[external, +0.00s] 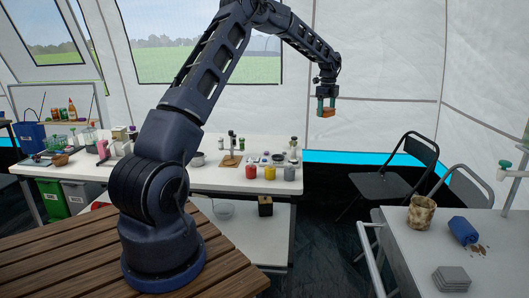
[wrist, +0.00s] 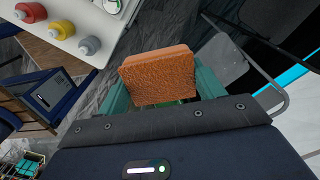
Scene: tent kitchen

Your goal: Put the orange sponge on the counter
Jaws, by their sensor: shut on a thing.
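The orange sponge (wrist: 160,77) is held between the green fingers of my gripper (wrist: 160,100) in the wrist view. In the external view my gripper (external: 326,104) is raised high in the air at upper right, with the sponge (external: 326,113) at its tip. The sponge touches nothing but the fingers. A long white counter (external: 225,178) stands behind my base, below and to the left of the gripper. Another grey-white counter (external: 410,250) stands at the right. I cannot tell which one the task names.
Black folding chairs (external: 400,170) stand between.

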